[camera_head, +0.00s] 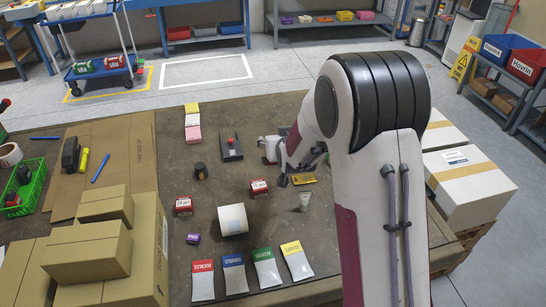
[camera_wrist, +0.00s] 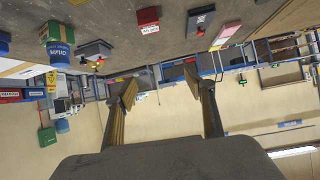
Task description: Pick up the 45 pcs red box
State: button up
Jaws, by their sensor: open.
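Two small red boxes with white labels lie on the brown table in the head view: one (camera_head: 259,187) is near the middle, the other (camera_head: 183,205) is further left. Their print is too small to read there. One red box (camera_wrist: 148,17) shows at the top of the wrist view; its white label seems to read "45 pcs". I cannot tell for certain which of the two it is. My gripper (camera_wrist: 160,88) is open and empty, its fingers spread and apart from the box. In the head view my gripper (camera_head: 301,166) is over the table, right of and above the middle box, partly hidden by my arm.
A white roll (camera_head: 233,219), purple box (camera_head: 193,239), dark stapler-like tool (camera_head: 231,149) and yellow item (camera_head: 304,179) lie around. Colored packets (camera_head: 236,273) line the front edge. Cardboard boxes (camera_head: 105,250) stack at left; a green basket (camera_head: 27,190) stands beyond. Bare table separates the small items.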

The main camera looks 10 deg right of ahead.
jog(key=shift+t+h, duration=0.3)
jog(key=shift+t, duration=0.5)
jog(key=w+f, duration=0.1)
jog(key=f, duration=0.2)
jog(key=w+d+f, duration=0.1)
jog(key=w+f, duration=0.1)
jog(key=f, duration=0.2)
jog(key=w+f, duration=0.1)
jog(key=f, duration=0.2)
jog(key=shift+w+d+f, duration=0.2)
jog(key=shift+w+f, duration=0.3)
jog(key=shift+f, duration=0.4)
jog(key=shift+w, duration=0.15)
jog(key=shift+x, duration=1.1)
jog(key=shift+f, duration=0.1)
jog(key=shift+w+a+f, duration=0.1)
jog(key=shift+w+f, duration=0.4)
jog(key=shift+w, duration=0.2)
jog(key=shift+w+f, duration=0.5)
jog(key=shift+w, duration=0.25)
jog(key=shift+x, duration=0.9)
